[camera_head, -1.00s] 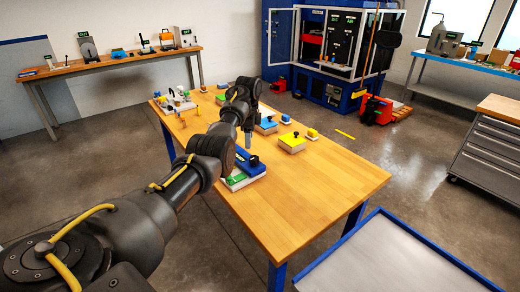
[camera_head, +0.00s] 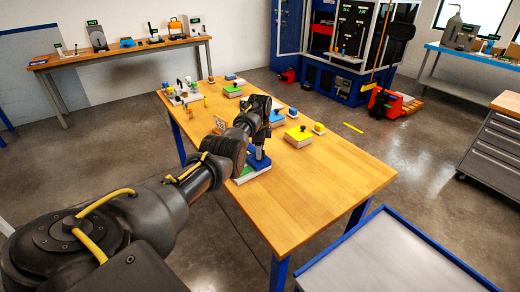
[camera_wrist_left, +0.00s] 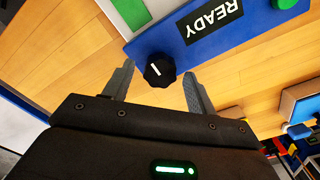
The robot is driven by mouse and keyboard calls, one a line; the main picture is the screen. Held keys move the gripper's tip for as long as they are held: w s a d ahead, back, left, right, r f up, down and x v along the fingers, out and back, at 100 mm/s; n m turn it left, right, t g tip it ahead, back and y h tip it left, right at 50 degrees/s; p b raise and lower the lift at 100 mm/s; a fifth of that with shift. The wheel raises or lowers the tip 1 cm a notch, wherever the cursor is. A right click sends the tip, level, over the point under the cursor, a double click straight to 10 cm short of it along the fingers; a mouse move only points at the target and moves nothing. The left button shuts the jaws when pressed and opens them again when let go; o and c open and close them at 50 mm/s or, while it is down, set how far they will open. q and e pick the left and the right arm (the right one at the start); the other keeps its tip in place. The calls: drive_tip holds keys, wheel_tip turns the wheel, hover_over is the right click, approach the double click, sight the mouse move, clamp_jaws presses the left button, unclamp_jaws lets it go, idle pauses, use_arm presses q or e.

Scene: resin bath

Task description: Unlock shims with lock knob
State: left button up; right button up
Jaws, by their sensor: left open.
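The blue fixture (camera_head: 258,158) with a white base stands at the near left edge of the wooden table. In the left wrist view, its blue face (camera_wrist_left: 205,40) bears a display reading READY. The black round lock knob (camera_wrist_left: 159,70), with a white mark, sticks out at its edge. My left gripper (camera_head: 259,155) is over the fixture. In the left wrist view its two fingers are apart, one on each side of the knob, with visible gaps. The knob is hidden behind the gripper in the head view. My right gripper is not in view. I cannot make out the shims.
On the wooden table (camera_head: 320,185), a yellow-topped block (camera_head: 298,135), a blue-topped block (camera_head: 276,118) and a green-topped block (camera_head: 233,91) stand beyond the gripper. The table's near right part is clear. A blue-rimmed grey tray or cart (camera_head: 390,262) stands at the front right.

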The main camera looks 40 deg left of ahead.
use_arm(q)
drive_tip(key=shift+f, duration=0.35)
drive_tip(key=c, duration=1)
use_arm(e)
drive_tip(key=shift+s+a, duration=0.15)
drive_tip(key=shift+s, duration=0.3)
